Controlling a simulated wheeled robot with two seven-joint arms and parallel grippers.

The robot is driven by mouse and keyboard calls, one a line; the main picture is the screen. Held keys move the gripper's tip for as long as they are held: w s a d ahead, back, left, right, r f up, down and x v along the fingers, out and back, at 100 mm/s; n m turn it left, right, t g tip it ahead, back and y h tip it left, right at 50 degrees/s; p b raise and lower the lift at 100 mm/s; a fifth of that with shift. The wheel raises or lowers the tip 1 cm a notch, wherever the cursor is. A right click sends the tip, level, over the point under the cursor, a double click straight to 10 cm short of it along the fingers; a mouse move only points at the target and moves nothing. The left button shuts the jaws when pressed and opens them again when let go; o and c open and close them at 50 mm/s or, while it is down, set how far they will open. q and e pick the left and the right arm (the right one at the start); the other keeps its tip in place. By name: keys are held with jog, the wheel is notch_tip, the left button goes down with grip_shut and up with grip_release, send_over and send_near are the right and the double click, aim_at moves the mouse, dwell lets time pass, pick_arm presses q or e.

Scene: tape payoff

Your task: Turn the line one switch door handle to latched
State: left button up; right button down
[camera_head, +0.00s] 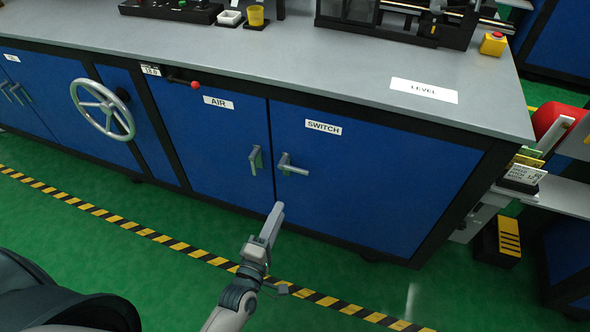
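The switch door (370,185) is a blue cabinet door with a white SWITCH label (323,127). The lever points to the right, close to level, tilted slightly down. My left gripper (277,210) is below the handle and apart from it in the picture, with its fingers pointing up. The fingers show nearly edge-on, so I cannot tell whether they are open or shut. Nothing shows held in them. My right gripper is not in view.
The air door (205,140) has its own handle (256,158), standing upright just left of the switch handle. A handwheel (103,110) and a red-knobbed lever (193,85) stick out further left. The grey worktop (300,60) overhangs above. Green floor in front is clear.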

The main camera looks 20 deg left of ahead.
aim_at(298, 172)
pick_arm(q)
jog(key=w, duration=1.7)
jog(key=shift+w+d+b, duration=0.2)
jog(key=shift+d+b, duration=0.1)
jog(key=shift+b, duration=0.1)
grip_shut()
